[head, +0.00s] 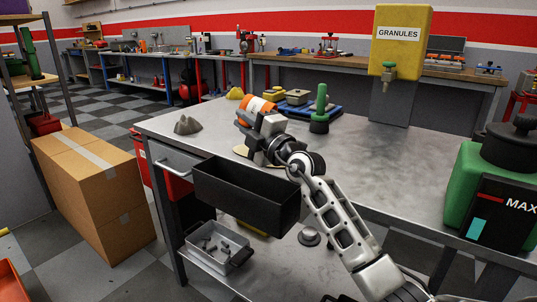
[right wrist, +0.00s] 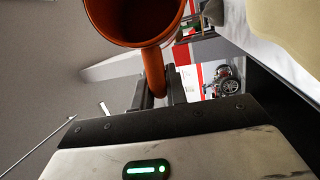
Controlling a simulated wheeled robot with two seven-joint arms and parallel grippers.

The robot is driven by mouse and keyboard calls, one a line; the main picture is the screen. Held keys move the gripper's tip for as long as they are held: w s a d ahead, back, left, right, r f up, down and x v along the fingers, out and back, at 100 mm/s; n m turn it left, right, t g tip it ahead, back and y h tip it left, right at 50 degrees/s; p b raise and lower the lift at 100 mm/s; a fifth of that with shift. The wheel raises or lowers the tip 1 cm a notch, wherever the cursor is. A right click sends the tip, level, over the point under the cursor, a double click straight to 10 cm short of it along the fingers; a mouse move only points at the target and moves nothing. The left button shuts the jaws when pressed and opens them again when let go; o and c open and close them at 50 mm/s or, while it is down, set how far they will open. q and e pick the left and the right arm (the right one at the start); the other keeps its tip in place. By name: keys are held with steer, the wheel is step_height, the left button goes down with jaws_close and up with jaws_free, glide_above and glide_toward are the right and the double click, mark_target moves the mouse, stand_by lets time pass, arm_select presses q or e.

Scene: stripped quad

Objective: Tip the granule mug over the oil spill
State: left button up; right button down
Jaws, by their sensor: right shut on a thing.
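My right gripper (head: 262,128) is shut on the orange mug (head: 259,106), which has a white band, and holds it above the bench. The mug looks tilted in the head view. In the right wrist view the mug (right wrist: 150,45) shows its dark mouth, and its handle sits between the fingers; its contents cannot be made out. A pale yellowish patch (head: 240,150) lies on the bench just below the gripper, partly hidden by my arm; I cannot tell whether it is oil or granules. The yellow granule dispenser (head: 401,38) stands at the back. My left gripper is out of view.
A black open bin (head: 245,200) sits at the bench's front edge. On the steel bench (head: 390,180) stand a grey lump (head: 187,125), a green-handled tool (head: 320,108), a blue tray (head: 330,112) and a green canister (head: 475,185) at right. The bench middle is clear.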

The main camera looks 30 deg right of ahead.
mark_target(249, 109)
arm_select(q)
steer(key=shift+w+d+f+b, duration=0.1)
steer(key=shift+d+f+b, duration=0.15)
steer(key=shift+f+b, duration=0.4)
arm_select(e)
steer(key=shift+s+d+r+t, duration=0.15)
steer(key=shift+r+t, duration=0.35)
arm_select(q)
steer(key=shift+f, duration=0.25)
arm_select(e)
steer(key=shift+m, duration=0.3)
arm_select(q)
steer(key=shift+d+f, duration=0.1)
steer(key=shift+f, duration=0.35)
arm_select(e)
steer(key=shift+r, duration=0.2)
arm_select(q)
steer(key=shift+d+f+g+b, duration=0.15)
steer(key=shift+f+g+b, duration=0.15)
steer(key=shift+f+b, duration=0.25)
arm_select(e)
steer(key=shift+s+d+r+m+t, duration=0.1)
steer(key=shift+s+r+m+t, duration=0.05)
steer(key=shift+r+m+t, duration=0.3)
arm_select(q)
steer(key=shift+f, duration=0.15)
